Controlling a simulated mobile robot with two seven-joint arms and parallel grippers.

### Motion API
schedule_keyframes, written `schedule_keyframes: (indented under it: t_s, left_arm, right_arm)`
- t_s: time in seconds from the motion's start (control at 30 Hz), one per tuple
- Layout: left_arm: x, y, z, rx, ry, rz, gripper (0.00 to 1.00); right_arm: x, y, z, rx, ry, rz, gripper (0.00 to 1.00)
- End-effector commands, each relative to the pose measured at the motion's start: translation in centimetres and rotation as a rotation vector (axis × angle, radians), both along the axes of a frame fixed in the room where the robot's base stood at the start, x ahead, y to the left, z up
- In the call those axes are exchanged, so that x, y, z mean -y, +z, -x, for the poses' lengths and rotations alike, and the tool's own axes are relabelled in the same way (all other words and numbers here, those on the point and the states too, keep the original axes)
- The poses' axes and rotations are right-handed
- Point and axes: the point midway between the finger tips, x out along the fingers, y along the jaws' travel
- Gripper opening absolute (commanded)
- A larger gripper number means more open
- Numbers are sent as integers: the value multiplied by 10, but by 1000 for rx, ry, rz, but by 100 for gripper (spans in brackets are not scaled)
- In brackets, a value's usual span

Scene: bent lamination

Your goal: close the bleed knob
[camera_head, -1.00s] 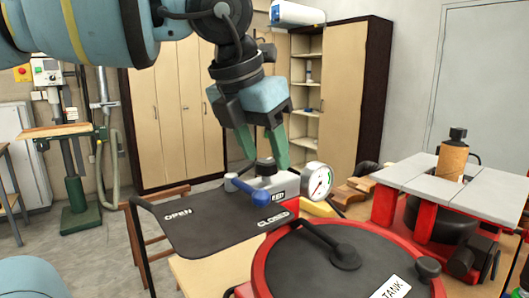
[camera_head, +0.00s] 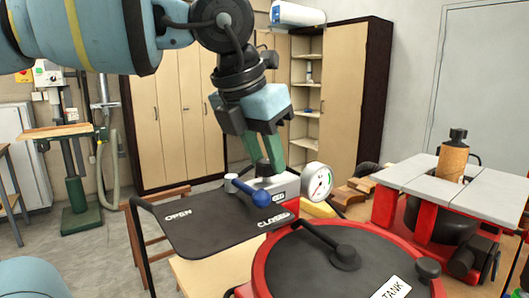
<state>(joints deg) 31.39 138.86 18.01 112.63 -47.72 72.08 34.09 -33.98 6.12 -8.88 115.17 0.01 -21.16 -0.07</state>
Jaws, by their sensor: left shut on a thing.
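The bleed knob is a small dark knob (camera_head: 264,168) on top of a light metal valve block (camera_head: 288,184). My left gripper (camera_head: 265,158) comes down from above, and its green fingers are shut on the dark knob, one on each side. The fingers hide part of the knob. A blue-ended lever (camera_head: 252,193) lies in front of the block, over a black plate (camera_head: 190,226) marked OPEN and CLOSED. The lever points toward the CLOSED side. A round white gauge (camera_head: 317,182) stands to the right of the block. My right gripper is not in view.
A black-lidded red tank (camera_head: 345,262) stands in front at the right, with a curved handle on its lid. A red machine with a grey top (camera_head: 455,185) stands farther right. Wooden pieces (camera_head: 352,191) lie behind the gauge. Open floor shows at the left.

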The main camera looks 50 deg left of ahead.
Motion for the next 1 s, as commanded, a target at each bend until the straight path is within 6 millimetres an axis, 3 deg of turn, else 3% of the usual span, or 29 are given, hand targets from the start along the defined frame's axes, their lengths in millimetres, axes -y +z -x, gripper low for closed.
schedule_keyframes:
  t_s: [0.27, 1.0]
  left_arm:
    - [-1, 1, 0, 1, -134, 4, 8]
    - [-4, 1, -1, 1, -821, 3, 8]
  right_arm:
    - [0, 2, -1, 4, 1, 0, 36]
    - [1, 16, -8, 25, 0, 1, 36]
